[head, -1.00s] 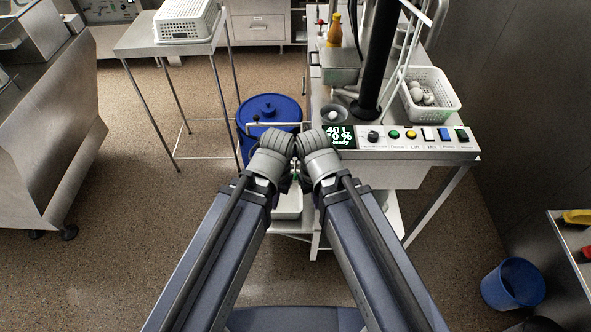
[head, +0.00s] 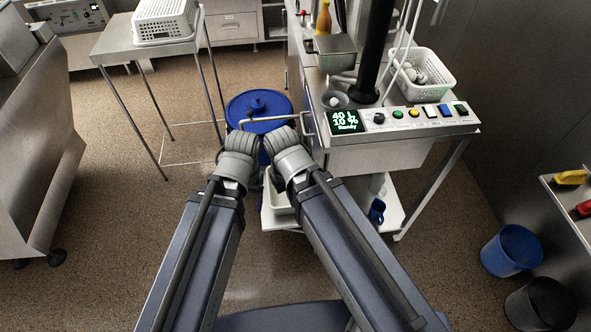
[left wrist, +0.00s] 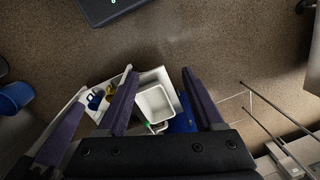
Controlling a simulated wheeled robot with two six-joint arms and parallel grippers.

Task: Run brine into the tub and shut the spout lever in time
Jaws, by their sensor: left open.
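A white rectangular tub (left wrist: 155,103) sits on the cart's lower shelf (left wrist: 92,118), below my left gripper (left wrist: 158,70), which is open and empty with a finger on each side of the tub in the picture. In the head view the tub (head: 277,203) is partly covered by my right arm. A small green part (left wrist: 147,125) on a pale pipe shows at the tub's near edge; I cannot tell if it is the spout lever. The cart's display (head: 345,121) reads 40 L, 10 %, Ready. My right gripper's fingers are hidden in the head view behind its wrist (head: 284,145).
A blue lidded drum (head: 258,105) stands left of the cart, near a bent metal pipe (head: 285,119). Buttons line the control panel (head: 420,114). A basket of white balls (head: 424,74) is on the cart. A blue bin (head: 512,250) stands right.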

